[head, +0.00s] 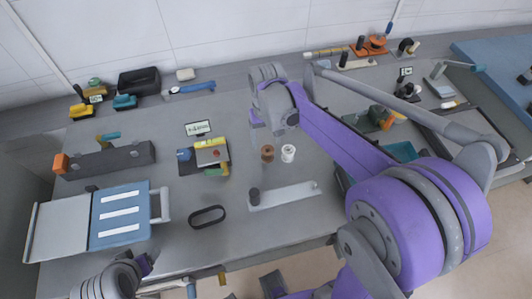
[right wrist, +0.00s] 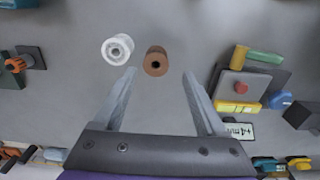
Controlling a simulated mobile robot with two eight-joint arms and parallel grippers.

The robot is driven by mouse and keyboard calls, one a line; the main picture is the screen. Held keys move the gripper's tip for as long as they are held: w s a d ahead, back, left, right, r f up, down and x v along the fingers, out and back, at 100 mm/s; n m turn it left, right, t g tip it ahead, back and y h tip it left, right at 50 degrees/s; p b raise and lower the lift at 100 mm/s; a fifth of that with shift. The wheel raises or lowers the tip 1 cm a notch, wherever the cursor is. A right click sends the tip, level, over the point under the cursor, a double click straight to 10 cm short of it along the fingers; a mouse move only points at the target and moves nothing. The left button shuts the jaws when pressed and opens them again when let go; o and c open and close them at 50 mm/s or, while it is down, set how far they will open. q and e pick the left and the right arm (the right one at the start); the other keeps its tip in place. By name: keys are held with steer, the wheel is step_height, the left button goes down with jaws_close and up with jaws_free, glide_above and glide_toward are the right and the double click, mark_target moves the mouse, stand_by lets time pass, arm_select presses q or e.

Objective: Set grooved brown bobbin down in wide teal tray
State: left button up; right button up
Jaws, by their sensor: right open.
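The brown bobbin (head: 267,153) stands on the grey bench beside a white bobbin (head: 288,154). My right gripper (right wrist: 160,76) is open and empty. In the right wrist view the brown bobbin (right wrist: 156,62) shows between and just beyond the fingertips, apart from both. In the head view the right hand is just behind the bobbins. A teal surface (head: 402,152), perhaps the wide teal tray, shows at the right, mostly hidden by my right arm. My left arm shows at the lower left; I cannot make out its fingers.
A block with yellow and red parts (head: 211,153) stands left of the bobbins. A black oval ring (head: 207,216) and a flat grey bar (head: 285,194) lie nearer the front. A blue panel with white strips (head: 119,214) is at the left. Bare bench surrounds the bobbins.

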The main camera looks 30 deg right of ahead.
mark_target(268, 150)
steer(key=f, duration=0.7)
steer(key=shift+w+d, duration=0.2)
steer(key=shift+d, duration=0.2)
jaws_close()
